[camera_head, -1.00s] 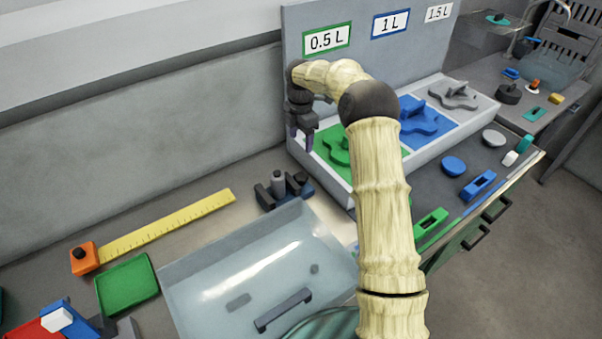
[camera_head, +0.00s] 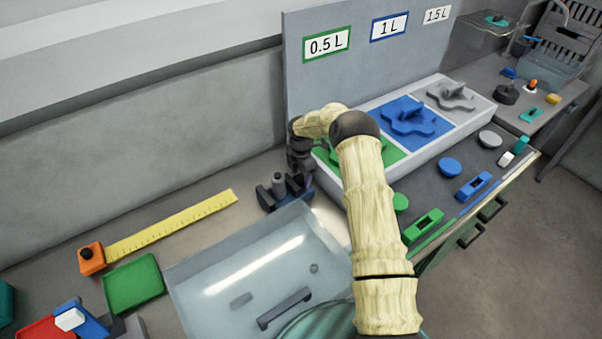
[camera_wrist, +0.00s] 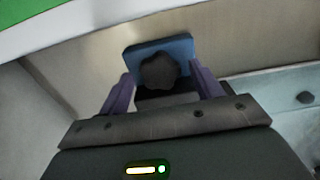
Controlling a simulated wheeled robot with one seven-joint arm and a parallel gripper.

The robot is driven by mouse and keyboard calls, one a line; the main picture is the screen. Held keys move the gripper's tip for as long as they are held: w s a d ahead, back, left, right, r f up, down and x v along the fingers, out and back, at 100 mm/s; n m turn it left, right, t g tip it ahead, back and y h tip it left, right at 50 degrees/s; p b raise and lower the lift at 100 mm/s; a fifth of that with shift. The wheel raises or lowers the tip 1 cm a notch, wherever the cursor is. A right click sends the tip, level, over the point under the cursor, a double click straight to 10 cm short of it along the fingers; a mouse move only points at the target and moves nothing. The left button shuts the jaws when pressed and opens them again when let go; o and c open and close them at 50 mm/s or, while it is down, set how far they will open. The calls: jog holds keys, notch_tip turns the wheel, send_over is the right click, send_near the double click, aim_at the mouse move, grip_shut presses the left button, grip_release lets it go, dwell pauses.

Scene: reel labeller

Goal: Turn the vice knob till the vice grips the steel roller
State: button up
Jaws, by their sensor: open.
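The vice (camera_head: 268,199), dark with a blue part, stands on the bench behind the clear-lidded box. The steel roller (camera_head: 278,184) stands upright in it, a grey cylinder; I cannot tell whether the jaws touch it. My gripper (camera_head: 307,182) is low at the vice's right end and hides the knob in the head view. In the wrist view the dark lobed knob (camera_wrist: 159,71) sits before the blue vice plate (camera_wrist: 180,45). The purple fingers of my gripper (camera_wrist: 162,76) are open, one on each side of the knob, with no clear contact visible.
The clear-lidded box (camera_head: 215,270) lies close in front of the vice. The tray with green, blue and grey sections (camera_head: 440,147) stands to the right, below the labelled panel (camera_head: 355,75). A yellow ruler (camera_head: 170,222) and green tray (camera_head: 133,284) lie left.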

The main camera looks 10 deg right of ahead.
jog(key=shift+f, duration=0.1)
jog(key=c, duration=1)
jog(key=shift+m+b, duration=0.3)
jog(key=shift+b, duration=0.15)
jog(key=shift+f+m+b, duration=0.1)
jog(key=shift+m+b, duration=0.95)
jog(key=shift+m, duration=0.15)
jog(key=shift+m+b, duration=0.8)
jog(key=shift+m, duration=0.7)
jog(key=shift+r, duration=0.2)
jog(key=o, duration=1)
